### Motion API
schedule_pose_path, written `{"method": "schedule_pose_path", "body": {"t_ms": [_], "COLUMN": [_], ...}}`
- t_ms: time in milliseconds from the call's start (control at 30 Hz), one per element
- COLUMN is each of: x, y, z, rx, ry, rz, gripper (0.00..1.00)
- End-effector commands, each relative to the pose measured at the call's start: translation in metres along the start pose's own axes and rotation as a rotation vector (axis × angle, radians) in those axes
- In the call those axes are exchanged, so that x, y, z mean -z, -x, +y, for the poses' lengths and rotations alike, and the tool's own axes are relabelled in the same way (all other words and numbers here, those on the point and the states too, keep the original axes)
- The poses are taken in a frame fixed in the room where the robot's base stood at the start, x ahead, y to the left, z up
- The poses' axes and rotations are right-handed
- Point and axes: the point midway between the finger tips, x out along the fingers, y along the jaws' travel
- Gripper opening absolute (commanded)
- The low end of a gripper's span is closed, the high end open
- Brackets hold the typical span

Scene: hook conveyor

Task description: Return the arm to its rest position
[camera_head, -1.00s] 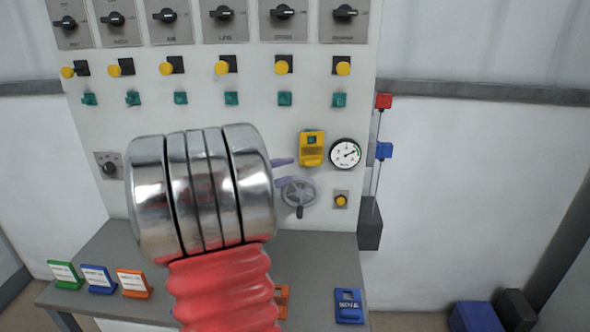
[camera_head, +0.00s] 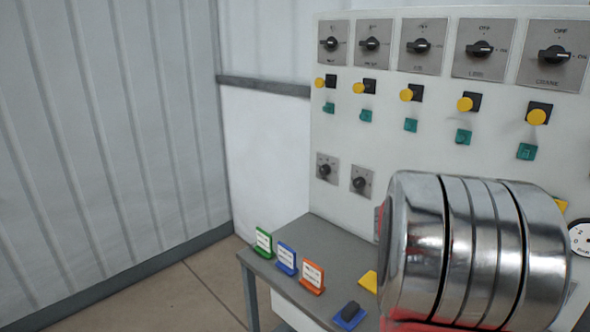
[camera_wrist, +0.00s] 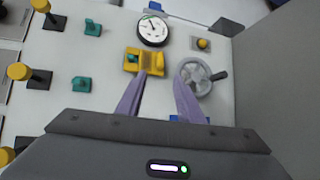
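My arm shows in the head view as a large ribbed silver joint (camera_head: 475,250) at the lower right, in front of the control panel (camera_head: 340,130). The joint hides my gripper in that view. In the wrist view my gripper (camera_wrist: 163,76) has two purple fingers standing apart with a gap between them, and nothing is held. Its fingertips point toward the panel, with the left one over the lower edge of a yellow box (camera_wrist: 146,58) and the right one over a grey handwheel (camera_wrist: 196,76). I cannot tell whether they touch.
A round gauge (camera_wrist: 153,30) and a yellow button (camera_wrist: 203,44) are near the fingers. The panel carries rotary switches, yellow knobs and green parts. A grey table (camera_head: 335,262) holds green (camera_head: 264,242), blue (camera_head: 286,259) and orange (camera_head: 312,276) signs. The floor (camera_head: 170,300) at left is clear.

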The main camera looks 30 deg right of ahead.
Motion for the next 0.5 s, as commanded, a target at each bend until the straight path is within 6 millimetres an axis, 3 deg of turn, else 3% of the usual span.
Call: {"method": "schedule_pose_path", "body": {"t_ms": [300,367,500], "x": [0.000,-0.003,-0.020], "y": [0.000,0.000,0.006], "z": [-0.004,-0.014,-0.055], "rx": [0.015,0.052,0.185], "ry": [0.039,0.053,0.082], "rz": [0.001,-0.009,-0.047], "gripper": [0.34,0.34,0.34]}}
